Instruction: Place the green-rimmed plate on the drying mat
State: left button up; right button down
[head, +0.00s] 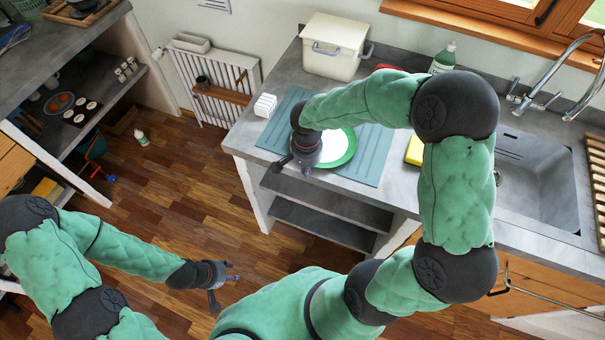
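The green-rimmed plate (339,151) has a white centre and appears to lie flat on the blue-grey drying mat (373,155) on the counter. My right gripper (294,168) is at the plate's left side and hides part of it. Its fingers look spread, with nothing visible between them; I cannot tell whether it touches the plate. My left gripper (224,290) is open and empty, over the wooden floor, away from the counter.
A white rack-like item (265,105) stands by the mat's left edge. A cream bin (334,46) and a soap bottle (443,58) stand behind. A yellow sponge (414,151) lies right of the mat, before the sink (540,180).

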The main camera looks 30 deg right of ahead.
aim_at(324, 141)
jog(key=shift+w+d, duration=0.25)
jog(key=shift+d, duration=0.05)
jog(key=w+d, duration=0.4)
jog(key=d, duration=0.1)
pick_arm(q)
jog(key=shift+s+a+f, duration=0.1)
dwell(0.5)
